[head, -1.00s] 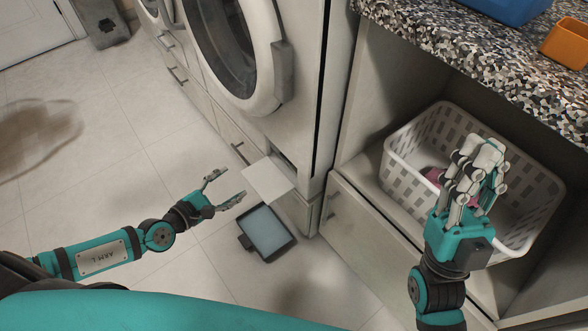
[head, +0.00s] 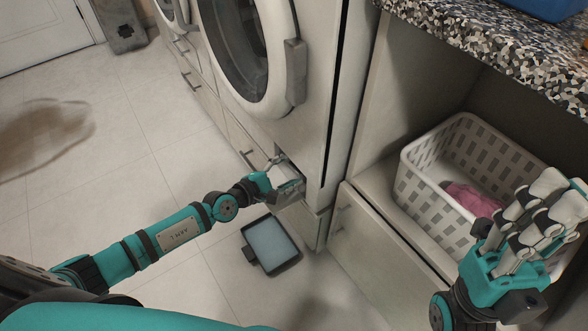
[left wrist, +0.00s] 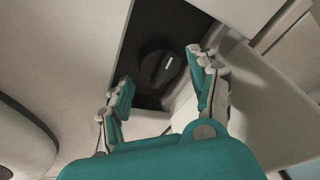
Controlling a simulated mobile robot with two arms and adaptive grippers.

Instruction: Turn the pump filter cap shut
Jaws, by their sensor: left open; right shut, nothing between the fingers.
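The pump filter cap (left wrist: 160,68) is a dark round knob with a raised grip bar and a white mark, set in a dark recess in the left wrist view. In the head view the cap is hidden. My left gripper (head: 280,182) is at the small opening low on the washer, beside the lowered white flap. In the left wrist view the left gripper (left wrist: 163,92) is open, its fingers either side of the cap's line and apart from it. My right gripper (head: 545,215) is shut and empty, in front of the laundry basket at the right.
A dark shallow tray (head: 291,263) with a grey-blue inside lies on the floor below the opening. A white basket (head: 420,195) with pink cloth (head: 472,198) stands in the cubby under the speckled counter (head: 470,45). The washer door (head: 283,92) is above. The floor at left is open.

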